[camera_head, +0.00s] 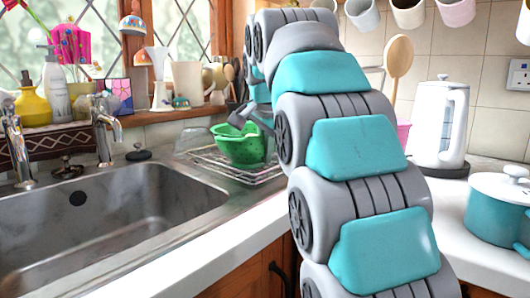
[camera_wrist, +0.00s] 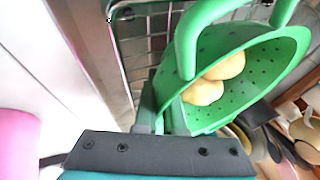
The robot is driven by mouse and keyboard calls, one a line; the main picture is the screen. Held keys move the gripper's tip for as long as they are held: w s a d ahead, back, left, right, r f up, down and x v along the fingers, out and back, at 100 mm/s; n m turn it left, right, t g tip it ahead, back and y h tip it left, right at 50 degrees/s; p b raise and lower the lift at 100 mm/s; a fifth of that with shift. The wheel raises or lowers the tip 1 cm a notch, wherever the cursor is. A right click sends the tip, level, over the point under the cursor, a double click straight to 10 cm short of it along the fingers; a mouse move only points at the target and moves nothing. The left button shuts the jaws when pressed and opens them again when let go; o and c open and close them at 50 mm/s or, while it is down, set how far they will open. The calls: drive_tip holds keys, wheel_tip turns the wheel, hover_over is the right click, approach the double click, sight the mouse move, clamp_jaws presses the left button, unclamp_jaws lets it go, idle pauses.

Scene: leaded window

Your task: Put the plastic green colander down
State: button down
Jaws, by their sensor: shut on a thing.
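The green plastic colander (camera_head: 240,150) is over the wire dish rack (camera_head: 270,178) beside the sink in the head view. I cannot tell whether it rests on the rack or is held just above it. In the wrist view the colander (camera_wrist: 262,82) shows its handle loops, its holes and two round yellowish things (camera_wrist: 203,92) inside. My gripper (camera_head: 243,119) reaches in from behind my arm and is shut on the colander's near side. The fingertips are partly hidden by the colander wall.
The steel sink (camera_head: 110,225) with taps (camera_head: 105,130) is at left. A white kettle (camera_head: 440,125) and a teal pot (camera_head: 497,215) stand on the right counter. Bottles and ornaments crowd the windowsill. My arm hides the counter's middle.

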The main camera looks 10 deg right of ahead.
drive_tip(key=c, duration=1)
unclamp_jaws()
drive_tip(key=shift+f, duration=0.1)
